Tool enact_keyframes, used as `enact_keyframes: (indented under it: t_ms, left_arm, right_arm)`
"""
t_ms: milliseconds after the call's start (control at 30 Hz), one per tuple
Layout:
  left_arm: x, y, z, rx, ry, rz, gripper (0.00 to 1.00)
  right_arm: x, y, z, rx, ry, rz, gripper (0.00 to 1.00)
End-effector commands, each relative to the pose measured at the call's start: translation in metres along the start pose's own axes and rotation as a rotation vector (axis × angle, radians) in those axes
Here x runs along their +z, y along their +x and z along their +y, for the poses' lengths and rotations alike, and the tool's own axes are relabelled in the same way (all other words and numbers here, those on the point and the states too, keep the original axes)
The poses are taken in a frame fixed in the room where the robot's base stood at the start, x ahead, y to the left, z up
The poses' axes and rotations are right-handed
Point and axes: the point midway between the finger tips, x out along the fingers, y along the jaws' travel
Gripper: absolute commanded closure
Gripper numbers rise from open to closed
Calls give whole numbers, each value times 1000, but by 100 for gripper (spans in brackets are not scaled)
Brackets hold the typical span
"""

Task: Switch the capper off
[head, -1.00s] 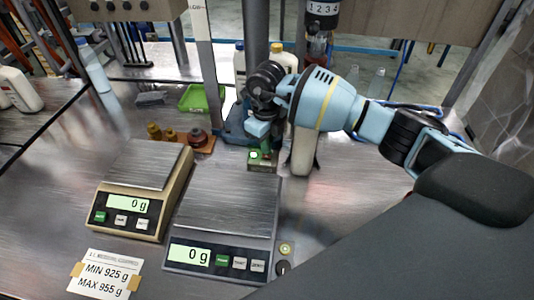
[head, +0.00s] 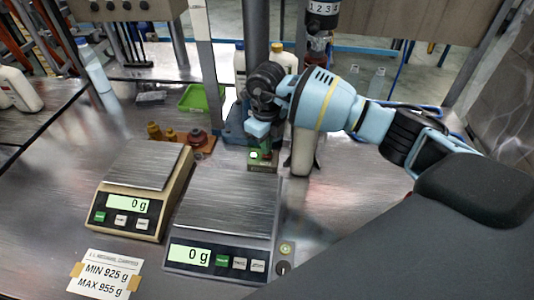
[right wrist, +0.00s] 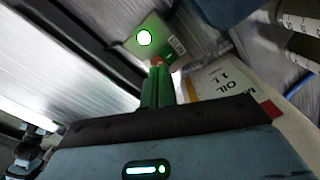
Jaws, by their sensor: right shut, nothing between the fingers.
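The capper's switch box (head: 262,166) is a small box with a lit green lamp, at the foot of the column behind the grey scale. In the right wrist view the box (right wrist: 132,38) shows a glowing round green lamp (right wrist: 145,38), a small label and a red part (right wrist: 157,61) at its lower edge. My right gripper (head: 259,142) is directly above the box in the head view. Its shut green fingers (right wrist: 158,75) reach the red part in the wrist view and partly hide it; I cannot tell whether they touch it. My left gripper is not in view.
An oil bottle (right wrist: 222,88) stands close beside the fingers, also visible in the head view (head: 303,152). The grey scale (head: 228,207) and the beige scale (head: 143,165) stand in front and left, both reading 0 g. A green tray (head: 194,98) lies behind.

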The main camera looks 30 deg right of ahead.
Motion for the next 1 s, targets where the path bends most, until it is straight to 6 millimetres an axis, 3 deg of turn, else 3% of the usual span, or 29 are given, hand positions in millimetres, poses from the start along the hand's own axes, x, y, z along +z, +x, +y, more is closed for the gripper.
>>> enact_keyframes:
  t_ms: [1000]
  left_arm:
    - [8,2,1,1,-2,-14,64]
  right_arm:
    - [0,14,0,0,0,1,100]
